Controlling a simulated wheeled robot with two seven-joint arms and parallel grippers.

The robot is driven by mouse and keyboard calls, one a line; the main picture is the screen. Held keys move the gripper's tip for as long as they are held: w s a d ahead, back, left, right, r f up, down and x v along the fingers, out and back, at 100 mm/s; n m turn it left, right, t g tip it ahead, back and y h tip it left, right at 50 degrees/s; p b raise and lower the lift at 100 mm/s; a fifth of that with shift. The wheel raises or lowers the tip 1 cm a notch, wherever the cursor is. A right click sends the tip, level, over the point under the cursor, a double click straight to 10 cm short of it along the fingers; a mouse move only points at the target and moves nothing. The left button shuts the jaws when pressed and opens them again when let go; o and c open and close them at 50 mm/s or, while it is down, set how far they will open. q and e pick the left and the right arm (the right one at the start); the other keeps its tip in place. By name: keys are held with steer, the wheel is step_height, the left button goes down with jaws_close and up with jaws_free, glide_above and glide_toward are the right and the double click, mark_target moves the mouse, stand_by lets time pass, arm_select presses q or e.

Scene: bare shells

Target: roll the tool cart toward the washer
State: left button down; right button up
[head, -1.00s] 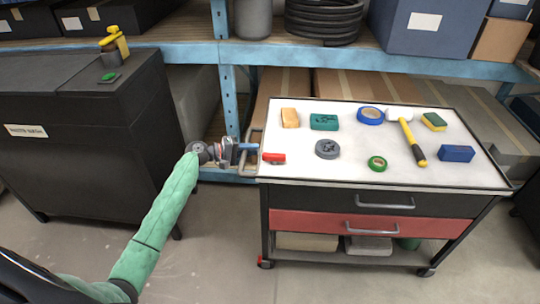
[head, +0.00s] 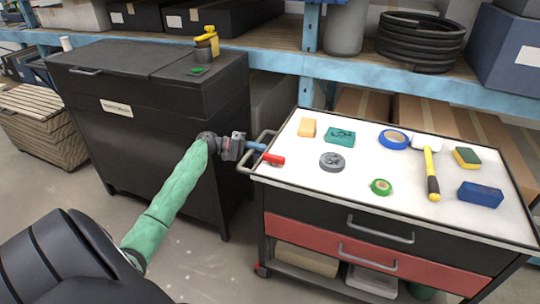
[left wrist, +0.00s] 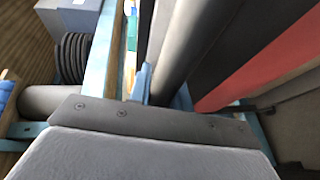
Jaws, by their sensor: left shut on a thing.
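The tool cart (head: 345,194) stands at the right of the head view, with a white top, a black drawer and a red drawer. Its grey handle (head: 244,169) is at its left end. My left gripper (head: 250,147) is shut on this handle; the grip itself is small and partly hidden. The washer (head: 165,140), a black cabinet with a white label, stands left of the cart. In the head view only a narrow gap shows between its right side and the handle. The left wrist view shows a blue finger (left wrist: 141,84) beside a dark bar. My right gripper is out of view.
On the cart top lie a hammer (head: 431,170), a blue tape roll (head: 394,139), a red item (head: 273,159) and several other small things. A blue shelf (head: 390,68) runs behind. Yellow-topped item (head: 207,40) stands on the washer. Floor in front of the washer is clear.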

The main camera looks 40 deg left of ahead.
arm_select(q)
steer(key=shift+s+a, duration=0.15)
steer(key=shift+a, duration=0.45)
steer(key=c, duration=1.6)
jaws_free()
steer(key=shift+o, duration=0.2)
steer(key=v, duration=0.7)
steer(key=shift+s+a+b, duration=0.25)
steer(key=shift+a+b, duration=0.05)
steer(key=shift+b, duration=0.05)
steer(key=shift+o, duration=0.4)
